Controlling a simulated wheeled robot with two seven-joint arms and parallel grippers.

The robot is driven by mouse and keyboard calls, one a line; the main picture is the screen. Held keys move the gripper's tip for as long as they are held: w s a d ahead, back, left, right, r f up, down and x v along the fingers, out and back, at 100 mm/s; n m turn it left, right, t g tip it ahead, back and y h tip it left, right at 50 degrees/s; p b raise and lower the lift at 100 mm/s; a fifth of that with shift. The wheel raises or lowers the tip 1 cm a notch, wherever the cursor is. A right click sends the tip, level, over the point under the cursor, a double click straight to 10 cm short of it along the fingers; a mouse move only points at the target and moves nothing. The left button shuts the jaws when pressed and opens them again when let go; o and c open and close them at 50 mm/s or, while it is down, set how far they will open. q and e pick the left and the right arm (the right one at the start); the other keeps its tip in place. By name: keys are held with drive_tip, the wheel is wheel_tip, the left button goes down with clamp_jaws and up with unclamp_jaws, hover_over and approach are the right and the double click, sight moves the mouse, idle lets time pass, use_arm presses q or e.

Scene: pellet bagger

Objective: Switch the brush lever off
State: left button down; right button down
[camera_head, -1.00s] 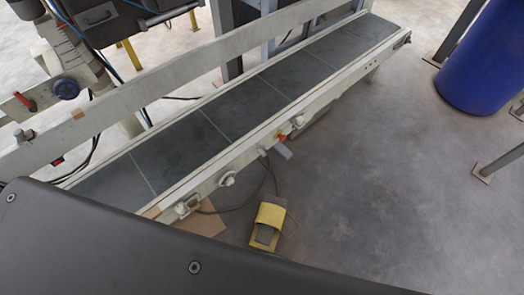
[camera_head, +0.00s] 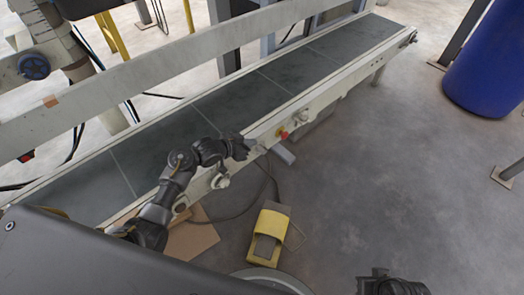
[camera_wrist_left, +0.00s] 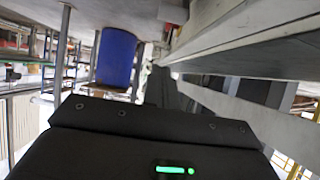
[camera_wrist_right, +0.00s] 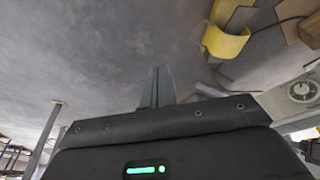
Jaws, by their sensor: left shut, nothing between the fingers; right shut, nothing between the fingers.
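I cannot single out the brush lever for certain. Small controls line the conveyor's near side rail: a red and yellow button (camera_head: 283,134), a grey block (camera_head: 284,153) below it, and a pale round fitting (camera_head: 220,182). My left gripper (camera_head: 244,148) is shut and empty beside this rail, left of the red button; whether it touches anything is unclear. Its shut fingers (camera_wrist_left: 162,88) also show in the left wrist view. My right gripper (camera_head: 385,283) is low at the bottom edge, away from the conveyor. Its shut, empty fingers (camera_wrist_right: 158,86) point over bare floor in the right wrist view.
The conveyor belt (camera_head: 225,103) runs up to the right. A yellow foot pedal (camera_head: 268,232) stands on the floor by cardboard (camera_head: 192,239). A blue barrel (camera_head: 487,60) and metal posts stand at right. The floor between pedal and barrel is clear.

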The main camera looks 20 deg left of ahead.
sight(262, 149)
use_arm(q)
drive_tip(key=shift+w+r, duration=0.1)
drive_tip(key=shift+r, duration=0.15)
use_arm(e)
drive_tip(key=shift+r, duration=0.2)
use_arm(q)
drive_tip(key=shift+f, duration=0.1)
